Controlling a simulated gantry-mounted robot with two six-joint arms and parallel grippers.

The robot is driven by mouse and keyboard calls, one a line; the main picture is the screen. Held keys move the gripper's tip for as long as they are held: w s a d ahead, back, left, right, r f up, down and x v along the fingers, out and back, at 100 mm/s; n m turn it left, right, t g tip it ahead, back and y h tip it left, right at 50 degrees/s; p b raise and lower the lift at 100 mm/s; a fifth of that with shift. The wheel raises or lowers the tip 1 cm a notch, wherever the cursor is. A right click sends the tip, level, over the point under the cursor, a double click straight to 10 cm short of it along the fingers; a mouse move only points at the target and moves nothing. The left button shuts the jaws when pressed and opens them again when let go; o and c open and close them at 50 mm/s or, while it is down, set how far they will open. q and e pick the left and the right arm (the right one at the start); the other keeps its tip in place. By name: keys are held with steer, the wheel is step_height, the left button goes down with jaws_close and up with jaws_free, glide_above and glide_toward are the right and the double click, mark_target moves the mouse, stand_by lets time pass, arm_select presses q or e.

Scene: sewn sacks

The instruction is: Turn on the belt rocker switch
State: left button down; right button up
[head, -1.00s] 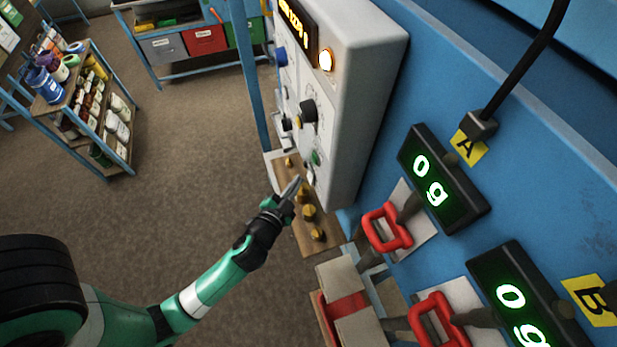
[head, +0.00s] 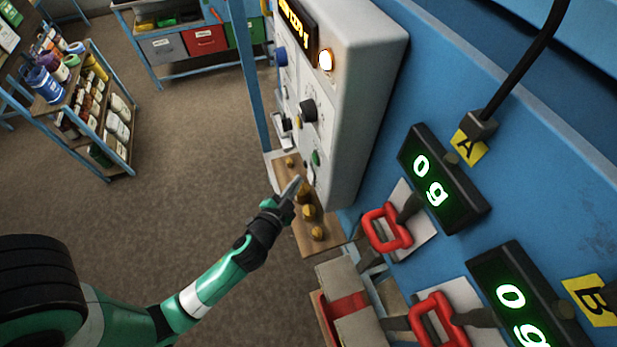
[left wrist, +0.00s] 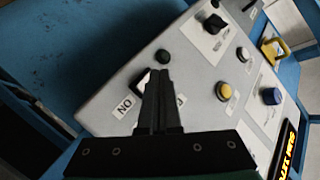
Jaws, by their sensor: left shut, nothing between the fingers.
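The grey control box (head: 358,110) stands on the blue frame, its control face turned to the left in the head view. My left gripper (head: 296,181) is shut and empty, its tips close to the lower part of that face. In the left wrist view the shut fingers (left wrist: 161,75) lie over the belt rocker switch area, between a label reading ON upside down (left wrist: 122,106) and a second, mostly covered label. The switch is largely hidden by the fingers; I cannot tell its position or whether they touch it. A green button (left wrist: 162,56) is just beyond the tips.
The face also carries a black knob (head: 307,110), a yellow button (left wrist: 223,91), a blue knob (left wrist: 270,96) and a lit lamp (head: 326,61). Below the box is a wooden board (head: 322,240) with brass knobs. Red handles (head: 386,229) and scale displays (head: 443,180) stand to the right.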

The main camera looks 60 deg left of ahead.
arm_select(q)
steer(key=shift+w, duration=0.1)
steer(key=shift+w+d, duration=0.1)
steer(key=shift+w, duration=0.2)
steer(key=shift+w+f+b, duration=0.1)
steer(key=shift+w+b, duration=0.25)
stand_by(0.5)
steer(key=shift+s, duration=0.1)
steer(key=shift+s, duration=0.7)
steer(key=s+p, duration=0.1)
steer(key=s, duration=0.2)
steer(key=s+a+p, duration=0.1)
steer(key=s, duration=0.1)
steer(key=shift+r+p, duration=0.3)
steer(key=shift+r, duration=0.1)
stand_by(0.4)
